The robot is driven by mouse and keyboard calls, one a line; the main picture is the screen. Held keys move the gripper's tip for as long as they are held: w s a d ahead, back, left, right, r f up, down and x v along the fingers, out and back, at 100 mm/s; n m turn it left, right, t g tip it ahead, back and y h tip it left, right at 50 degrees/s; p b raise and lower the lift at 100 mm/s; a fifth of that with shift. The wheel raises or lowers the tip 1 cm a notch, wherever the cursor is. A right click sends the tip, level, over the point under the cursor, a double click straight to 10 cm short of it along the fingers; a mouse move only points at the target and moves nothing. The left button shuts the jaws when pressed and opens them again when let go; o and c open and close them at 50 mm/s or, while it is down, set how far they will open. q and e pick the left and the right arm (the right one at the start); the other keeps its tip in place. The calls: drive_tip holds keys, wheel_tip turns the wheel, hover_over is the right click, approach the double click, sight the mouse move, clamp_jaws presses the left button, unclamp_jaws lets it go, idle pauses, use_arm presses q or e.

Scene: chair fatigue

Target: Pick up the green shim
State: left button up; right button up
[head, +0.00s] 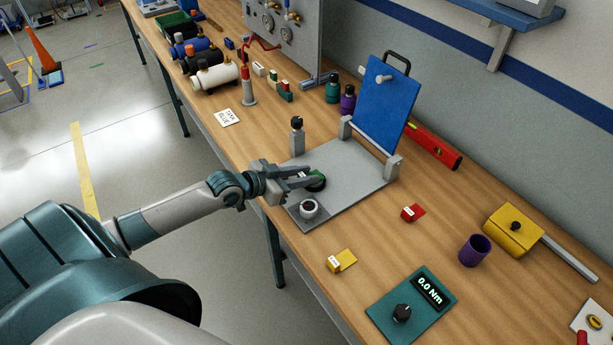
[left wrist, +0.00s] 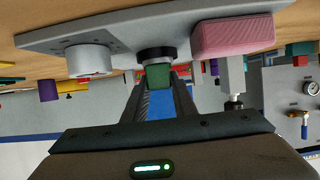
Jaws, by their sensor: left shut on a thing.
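The green shim (head: 319,174) is a small dark green block over the grey base plate (head: 350,170). My left gripper (head: 311,178) comes in from the left and is shut on it. In the left wrist view the green shim (left wrist: 158,76) sits between the two fingertips (left wrist: 158,84), in front of a black round part (left wrist: 155,53) on the plate. I cannot tell whether the shim touches that part. My fingers partly hide the shim in the head view. My right gripper is not in view.
A blue hinged panel (head: 380,105) stands on the plate, with a white cylinder (head: 309,208) at its front corner. Red (head: 413,212) and yellow (head: 342,260) blocks, a purple cup (head: 475,250) and a torque display (head: 411,304) lie rightward. A pink block (left wrist: 232,35) shows close by.

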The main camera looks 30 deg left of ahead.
use_arm(q)
drive_tip(key=shift+r+b, duration=0.3)
drive_tip(key=shift+r, duration=0.3)
wheel_tip(320, 180, up, 2)
drive_tip(key=shift+r+b, duration=0.25)
drive_tip(key=shift+b, duration=0.35)
drive_tip(key=s+d+r+b, duration=0.2)
drive_tip(key=s+d+r, duration=0.5)
drive_tip(key=s+d, duration=0.1)
drive_tip(key=shift+d, duration=0.15)
drive_tip(key=shift+s, duration=0.1)
